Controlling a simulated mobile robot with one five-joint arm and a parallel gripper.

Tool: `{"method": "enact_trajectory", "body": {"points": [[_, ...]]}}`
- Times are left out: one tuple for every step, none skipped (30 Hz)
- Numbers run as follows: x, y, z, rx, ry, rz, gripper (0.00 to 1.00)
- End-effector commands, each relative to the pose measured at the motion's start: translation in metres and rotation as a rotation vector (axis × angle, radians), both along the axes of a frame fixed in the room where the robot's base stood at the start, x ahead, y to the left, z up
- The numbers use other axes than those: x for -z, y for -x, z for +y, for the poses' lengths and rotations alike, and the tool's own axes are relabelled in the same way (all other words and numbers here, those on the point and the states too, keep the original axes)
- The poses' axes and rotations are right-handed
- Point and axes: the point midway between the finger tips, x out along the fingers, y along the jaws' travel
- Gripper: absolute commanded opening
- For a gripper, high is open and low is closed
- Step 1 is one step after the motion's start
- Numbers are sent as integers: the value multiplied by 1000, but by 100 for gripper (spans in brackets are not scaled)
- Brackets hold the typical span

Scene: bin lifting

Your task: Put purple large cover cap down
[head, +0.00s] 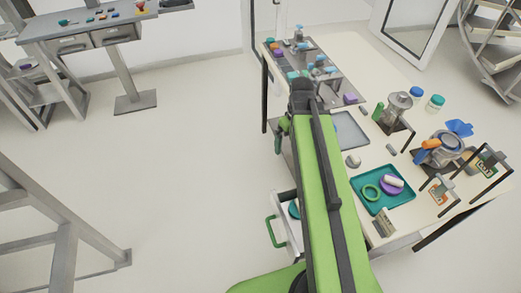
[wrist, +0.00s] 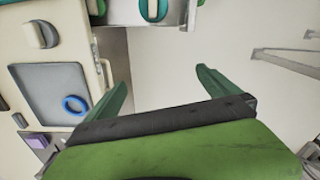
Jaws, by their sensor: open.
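A purple disc-shaped piece (head: 383,188), which may be the large cover cap, lies on the teal tray (head: 372,206) in the head view, with a white cylindrical piece on or against it. A smaller purple piece (head: 350,98) stands at the organizer's near end. A purple piece also shows at the lower left of the wrist view (wrist: 38,141); I cannot tell which it is. My gripper (wrist: 162,77) is open, with only pale floor between its green fingers. In the head view it is mostly hidden behind my arm, beside the table's left edge.
A white drawer (head: 281,217) with a green handle stands open below the table. A grey tray (wrist: 48,85) holds a blue ring (wrist: 74,104). A green ring (head: 370,192) lies in the teal tray. Machines and stands crowd the table's right side.

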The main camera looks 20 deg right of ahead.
Motion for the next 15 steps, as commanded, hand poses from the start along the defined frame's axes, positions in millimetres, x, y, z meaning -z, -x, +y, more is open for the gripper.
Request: {"method": "enact_trajectory", "body": {"points": [[0, -3, 44, 37, 9, 2, 100], [0, -4, 64, 70, 13, 3, 100], [0, -4, 87, 109, 18, 3, 100], [0, -4, 102, 134, 22, 3, 100], [0, -4, 114, 157, 25, 3, 100], [0, -3, 127, 182, 28, 2, 100], [0, -3, 135, 196, 29, 1, 100], [0, -3, 138, 208, 31, 1, 100], [0, -2, 141, 219, 32, 0, 100], [0, -2, 142, 224, 32, 1, 100], [0, -2, 143, 228, 32, 1, 100], [0, -3, 143, 229, 32, 1, 100], [0, -3, 143, 230, 32, 1, 100], [0, -3, 143, 229, 32, 1, 100], [0, -3, 143, 229, 32, 1, 100]]}}
